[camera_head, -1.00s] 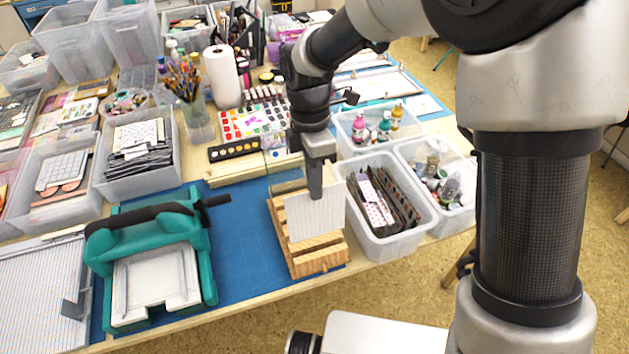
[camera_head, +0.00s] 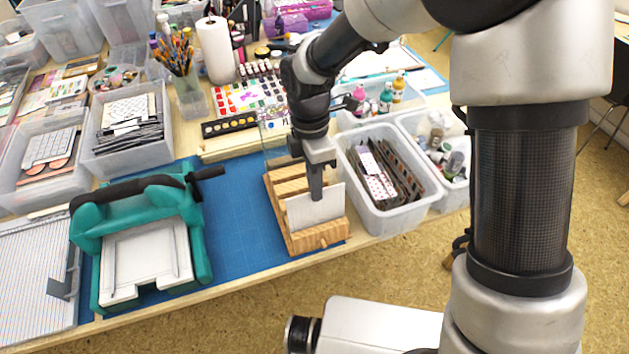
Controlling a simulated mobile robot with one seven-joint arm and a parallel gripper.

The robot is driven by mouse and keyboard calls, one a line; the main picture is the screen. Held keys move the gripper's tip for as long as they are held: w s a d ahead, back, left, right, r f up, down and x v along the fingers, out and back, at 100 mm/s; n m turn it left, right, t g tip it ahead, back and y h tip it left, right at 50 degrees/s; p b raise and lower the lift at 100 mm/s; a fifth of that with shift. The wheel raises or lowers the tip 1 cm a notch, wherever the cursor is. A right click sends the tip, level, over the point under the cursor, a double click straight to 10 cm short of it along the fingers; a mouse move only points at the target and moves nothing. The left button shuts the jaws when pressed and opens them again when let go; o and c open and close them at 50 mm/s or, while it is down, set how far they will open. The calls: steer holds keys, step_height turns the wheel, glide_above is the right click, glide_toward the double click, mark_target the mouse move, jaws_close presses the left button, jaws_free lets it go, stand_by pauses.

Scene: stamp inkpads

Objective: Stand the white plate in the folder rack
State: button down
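The white plate (camera_head: 301,210) stands near upright in the front part of the wooden folder rack (camera_head: 316,238), its lower edge down among the slats. My gripper (camera_head: 316,194) is over the plate from above, with a dark finger in front of its face near the top edge. The gripper appears shut on the plate; the finger behind the plate is hidden. How deep the plate sits in its slot is hard to tell.
A teal die-cutting machine (camera_head: 190,215) stands left of the rack on a blue mat (camera_head: 232,235). A clear bin of stamp sheets (camera_head: 397,222) is close on the rack's right. Paint pans (camera_head: 226,127) lie behind. Bare mat lies between machine and rack.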

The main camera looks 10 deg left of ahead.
steer(key=shift+f, duration=0.25)
steer(key=c, duration=1.9)
jaws_free()
steer(key=shift+r, duration=0.1)
steer(key=r+p, duration=0.2)
steer(key=r, duration=0.1)
steer(key=r+p, duration=0.1)
steer(key=p, duration=0.1)
steer(key=shift+w+a+r, duration=0.15)
steer(key=shift+w+r, duration=0.15)
steer(key=shift+r, duration=0.1)
steer(key=shift+r, duration=0.1)
